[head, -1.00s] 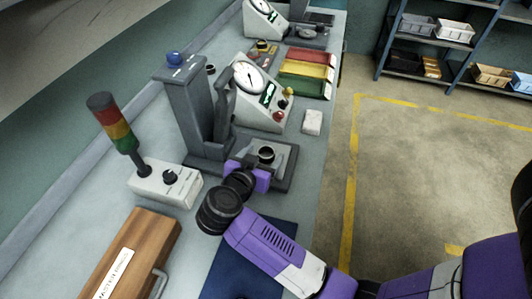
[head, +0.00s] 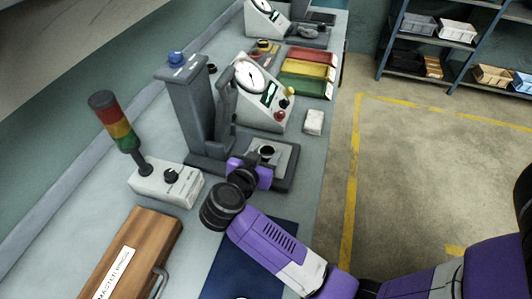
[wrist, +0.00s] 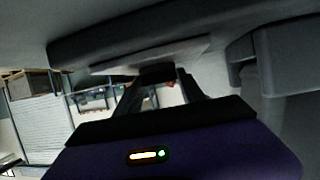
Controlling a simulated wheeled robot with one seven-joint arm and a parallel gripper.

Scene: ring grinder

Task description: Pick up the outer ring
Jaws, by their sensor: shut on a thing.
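The outer ring (head: 267,151) is a small dark-rimmed ring at the plate of the grey press-like stand (head: 196,110) in the head view. My gripper (wrist: 158,76) shows in the wrist view with its two dark fingers close together at the tips, shut on the ring, whose dark edge (wrist: 158,73) shows between them. In the head view my purple wrist is just in front of the stand's plate and hides the fingers. Whether the ring touches the plate cannot be told.
A signal lamp on a white control box (head: 165,184) and a wooden case (head: 128,255) stand left of my arm. A dial gauge unit (head: 259,95), a small white block (head: 314,121) and coloured trays (head: 307,72) lie beyond. The stand's column rises close to my gripper.

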